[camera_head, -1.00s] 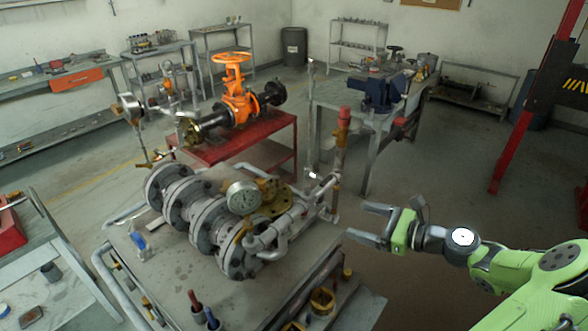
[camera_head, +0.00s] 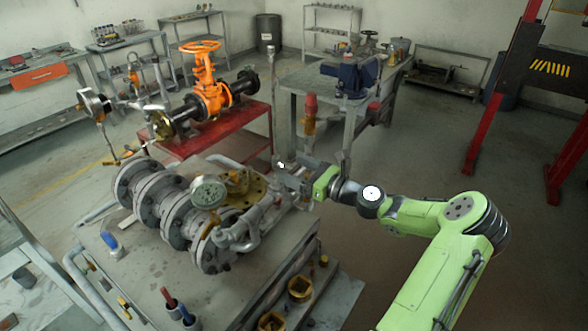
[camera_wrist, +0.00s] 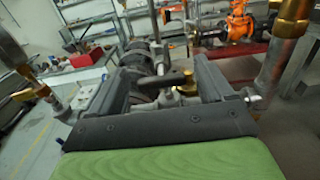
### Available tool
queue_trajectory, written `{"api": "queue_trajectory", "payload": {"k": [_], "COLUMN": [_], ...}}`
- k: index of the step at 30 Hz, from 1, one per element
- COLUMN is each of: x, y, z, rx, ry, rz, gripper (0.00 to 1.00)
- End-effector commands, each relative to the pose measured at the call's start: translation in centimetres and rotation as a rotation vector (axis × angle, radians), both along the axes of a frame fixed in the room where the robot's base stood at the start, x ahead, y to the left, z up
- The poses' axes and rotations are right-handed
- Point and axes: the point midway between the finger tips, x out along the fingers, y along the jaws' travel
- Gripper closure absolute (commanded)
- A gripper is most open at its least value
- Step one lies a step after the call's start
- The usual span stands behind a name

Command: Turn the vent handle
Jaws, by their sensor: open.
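The grey pipework (camera_head: 250,215) with a round gauge (camera_head: 209,192) stands on the metal cart. In the wrist view a short grey lever (camera_wrist: 158,80) with a brass fitting shows between my fingers; it looks like the vent handle, though I cannot be sure. In the head view that spot is mostly hidden by my gripper (camera_head: 287,175), which is at the right end of the pipework. In the wrist view my gripper (camera_wrist: 165,72) is open, one finger to each side of the lever. I cannot tell whether either finger touches it.
A vertical post with a red top (camera_head: 310,107) stands just behind my gripper; its brass and grey part is close at right in the wrist view. An orange valve (camera_head: 207,85) sits on a red table (camera_head: 215,135) behind.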

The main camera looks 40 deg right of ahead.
Motion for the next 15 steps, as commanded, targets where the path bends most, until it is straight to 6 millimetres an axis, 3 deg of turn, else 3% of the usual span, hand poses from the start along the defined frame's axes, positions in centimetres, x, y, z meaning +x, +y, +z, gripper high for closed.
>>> {"api": "queue_trajectory", "payload": {"k": [10,15], "x": [0.93,0.92], "y": [0.30,0.31], "z": [-0.02,-0.02], "rx": [0.000,0.000], "ry": [0.001,0.001], "rz": [-0.001,-0.001], "gripper": [0.19,0.44]}}
